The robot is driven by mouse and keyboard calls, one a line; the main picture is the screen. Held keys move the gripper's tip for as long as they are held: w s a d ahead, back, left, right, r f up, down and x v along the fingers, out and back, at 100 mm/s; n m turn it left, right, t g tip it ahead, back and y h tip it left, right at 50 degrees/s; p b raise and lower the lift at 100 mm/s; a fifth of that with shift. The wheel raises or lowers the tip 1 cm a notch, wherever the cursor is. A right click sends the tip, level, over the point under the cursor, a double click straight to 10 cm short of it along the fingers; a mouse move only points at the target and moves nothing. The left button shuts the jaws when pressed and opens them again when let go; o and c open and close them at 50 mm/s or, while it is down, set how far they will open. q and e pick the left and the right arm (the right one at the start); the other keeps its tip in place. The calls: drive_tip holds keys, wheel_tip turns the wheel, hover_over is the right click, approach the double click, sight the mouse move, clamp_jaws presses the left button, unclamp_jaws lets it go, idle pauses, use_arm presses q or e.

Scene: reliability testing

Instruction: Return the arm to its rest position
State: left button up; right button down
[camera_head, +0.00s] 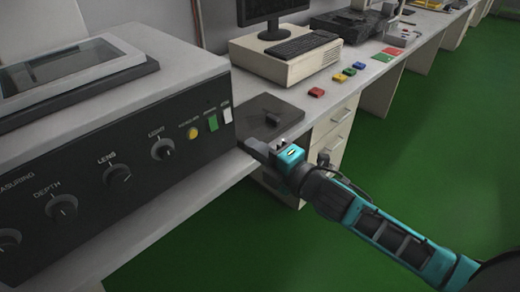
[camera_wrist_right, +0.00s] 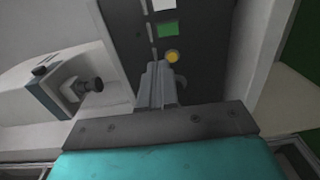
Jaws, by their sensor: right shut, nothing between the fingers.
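My right arm comes in from the lower right in the head view, teal and black. Its gripper (camera_head: 257,147) is over the front edge of the table, just right of the measuring machine (camera_head: 120,175). In the right wrist view the two fingers (camera_wrist_right: 160,84) are together with nothing between them. They point toward the machine's dark panel, with its yellow button (camera_wrist_right: 172,57) and green switch (camera_wrist_right: 167,30) beyond the tips. I cannot tell the exact gap to the panel. My left gripper is not in view.
A dark flat plate (camera_head: 285,117) lies on the table behind the gripper. Several coloured blocks (camera_head: 338,77), a keyboard (camera_head: 302,45) and a monitor (camera_head: 272,10) are farther back. Drawers (camera_head: 331,142) stand below the tabletop. The green floor (camera_head: 440,150) at right is open.

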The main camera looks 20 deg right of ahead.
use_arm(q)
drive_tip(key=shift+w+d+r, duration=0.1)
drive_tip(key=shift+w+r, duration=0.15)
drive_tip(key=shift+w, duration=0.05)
use_arm(e)
drive_tip(key=shift+s+d, duration=0.2)
drive_tip(key=shift+s, duration=0.2)
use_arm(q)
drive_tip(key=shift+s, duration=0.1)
